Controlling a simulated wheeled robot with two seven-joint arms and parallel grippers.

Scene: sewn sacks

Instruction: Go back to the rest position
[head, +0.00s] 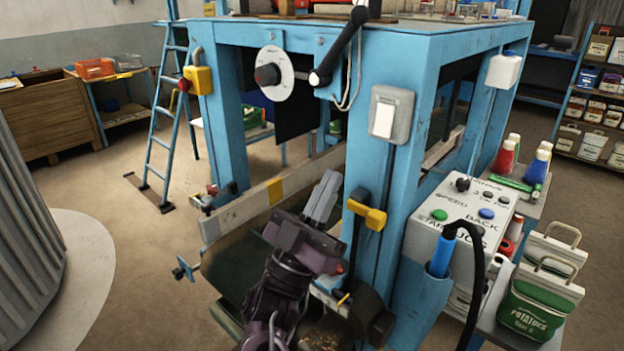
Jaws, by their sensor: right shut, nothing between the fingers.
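My right gripper (322,198) is at the lower middle of the head view, at the end of a dark purple arm that comes up from the bottom edge. Its grey fingers are together and hold nothing. It is in front of the blue machine frame (400,140), just left of the yellow handle (366,214) on the front post. My left gripper is not in view.
A control box (452,225) with buttons stands right of the post. A green and white potato sack (535,300) with handles stands at the lower right. A blue ladder (168,110) leans at the left. The floor (130,260) at the left is clear.

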